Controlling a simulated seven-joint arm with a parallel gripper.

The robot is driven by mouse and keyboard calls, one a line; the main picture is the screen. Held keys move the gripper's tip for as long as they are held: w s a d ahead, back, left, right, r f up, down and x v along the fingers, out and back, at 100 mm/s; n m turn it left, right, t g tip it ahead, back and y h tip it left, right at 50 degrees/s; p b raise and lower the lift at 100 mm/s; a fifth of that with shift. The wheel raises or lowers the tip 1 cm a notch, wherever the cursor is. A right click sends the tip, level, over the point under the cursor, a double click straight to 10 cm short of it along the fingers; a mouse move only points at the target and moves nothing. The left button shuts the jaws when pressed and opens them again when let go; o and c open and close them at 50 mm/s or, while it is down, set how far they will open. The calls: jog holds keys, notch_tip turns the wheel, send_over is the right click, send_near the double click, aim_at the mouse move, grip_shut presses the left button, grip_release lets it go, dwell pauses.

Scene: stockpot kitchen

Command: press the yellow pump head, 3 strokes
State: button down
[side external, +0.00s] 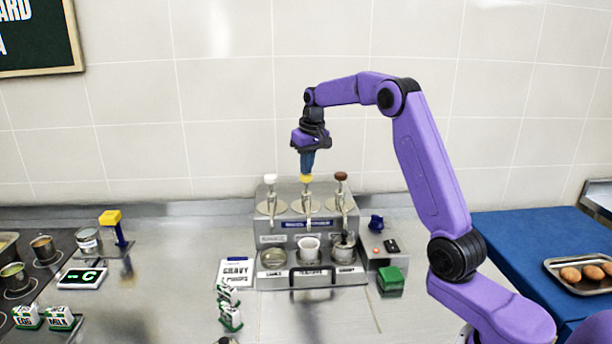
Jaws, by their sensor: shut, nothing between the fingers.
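The yellow pump head (306,179) is the middle one of three on a steel dispenser (320,211). A white pump head (270,179) stands to its left and a brown one (341,177) to its right. My gripper (307,171) is shut and empty, pointing straight down directly over the yellow pump head. Its fingertips are at or just above the head; I cannot tell whether they touch. A white cup (309,248) stands in the middle bay below the yellow pump's spout.
Other cups stand in the left bay (273,259) and right bay (343,250). A green block (391,279) and a small switch box (385,248) are to the right. A gravy card (235,272) and cartons (229,306) are to the left. The front counter is mostly clear.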

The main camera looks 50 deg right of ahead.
jog(key=shift+s+x, duration=0.15)
jog(key=shift+x, duration=0.65)
jog(key=shift+s+x, duration=0.2)
jog(key=shift+x, duration=0.6)
jog(key=shift+a, duration=0.1)
jog(key=shift+w+v, duration=0.2)
jog(key=shift+v, duration=0.9)
jog(key=shift+w+v, duration=0.25)
jog(key=shift+v, duration=0.8)
jog(key=shift+r, duration=0.1)
